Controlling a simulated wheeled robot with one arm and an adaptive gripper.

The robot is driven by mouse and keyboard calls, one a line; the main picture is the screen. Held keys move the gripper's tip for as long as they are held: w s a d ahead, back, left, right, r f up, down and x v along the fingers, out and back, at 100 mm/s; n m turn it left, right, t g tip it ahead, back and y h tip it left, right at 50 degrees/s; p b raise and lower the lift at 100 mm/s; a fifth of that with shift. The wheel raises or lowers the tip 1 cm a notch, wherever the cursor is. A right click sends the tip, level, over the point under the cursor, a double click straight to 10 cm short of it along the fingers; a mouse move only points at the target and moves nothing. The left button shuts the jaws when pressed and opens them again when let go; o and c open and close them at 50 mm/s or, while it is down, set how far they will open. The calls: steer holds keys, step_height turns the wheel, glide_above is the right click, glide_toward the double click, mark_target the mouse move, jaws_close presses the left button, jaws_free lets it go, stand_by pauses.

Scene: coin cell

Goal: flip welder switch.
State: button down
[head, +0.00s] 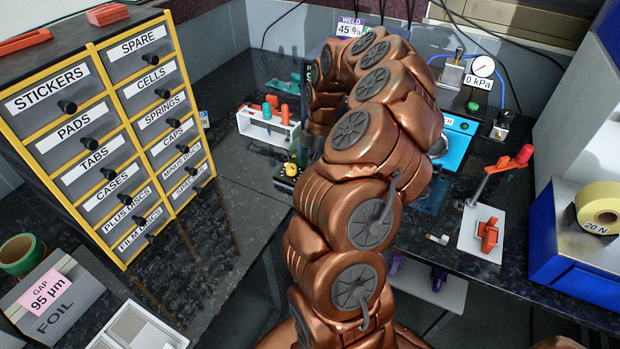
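The welder shows only by its purple and white sign (350,28), reading "WELD 45 %", at the top centre, and a dark edge beside my arm. My bronze arm covers most of the welder's place, and I cannot make out its switch. The arm rises through the middle of the view and curls over toward the back of the bench. My gripper is hidden behind the arm, so its fingers and anything in them cannot be seen.
A labelled drawer cabinet (95,120) stands at left. A white rack (268,130) with orange and teal handles and a small box with a yellow knob (291,168) sit left of my arm. At right are a pressure gauge (484,67), a red-handled lever (500,165) and a blue box (575,262).

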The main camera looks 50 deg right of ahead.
steer(key=shift+r+p, duration=0.35)
steer(key=shift+r, duration=2.4)
steer(key=s+a+r+m, duration=0.15)
steer(key=a+r, duration=0.35)
steer(key=a, duration=0.6)
steer(key=s+a+r+m, duration=0.15)
steer(key=a+r, duration=0.35)
steer(key=a, duration=0.6)
steer(key=s+a+m+g+h, duration=0.1)
steer(key=s+a+m, duration=0.4)
steer(key=s, duration=0.5)
steer(key=s+a+f+m+g, duration=0.1)
steer(key=s+a+m, duration=0.4)
steer(key=s, duration=0.5)
steer(key=shift+s+a+f+m+h, duration=0.3)
steer(key=shift+s+a+m+h, duration=0.1)
steer(key=shift+m, duration=0.8)
steer(key=shift+d, duration=0.15)
